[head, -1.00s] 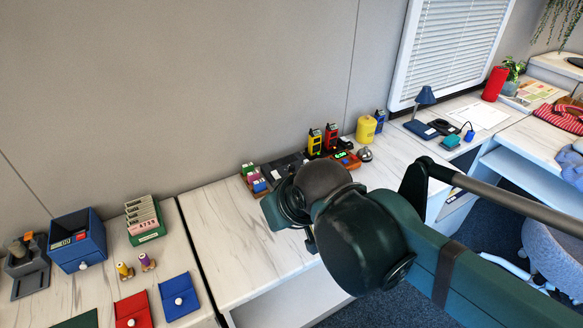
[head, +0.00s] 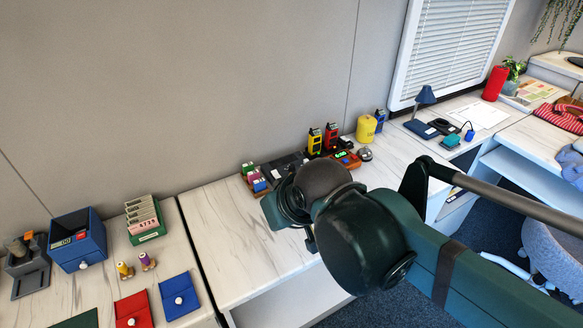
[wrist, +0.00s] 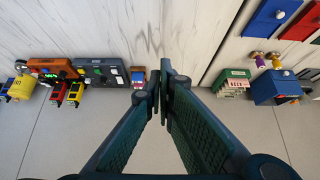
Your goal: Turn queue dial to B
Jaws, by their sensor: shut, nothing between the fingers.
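My gripper (wrist: 164,92) points down over the pale marble-patterned desk in the wrist view, its two fingers together and empty. In the head view it is mostly hidden behind my dark green arm. Two desk units lie left of the fingers in the wrist view: a dark grey console (wrist: 101,63) with several small buttons, and an orange-brown unit (wrist: 52,65) with a lit display. In the head view the grey console (head: 283,166) and the orange-brown unit (head: 346,159) stand near the wall. I cannot tell which control is the queue dial, nor read its setting.
Yellow and red handheld devices (head: 331,137) and a yellow canister (head: 366,128) stand beside the units. A small colored block holder (head: 254,178) is left of the console. A blue box (head: 78,240) and card rack (head: 145,220) are on the left desk. The middle desktop (head: 225,235) is clear.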

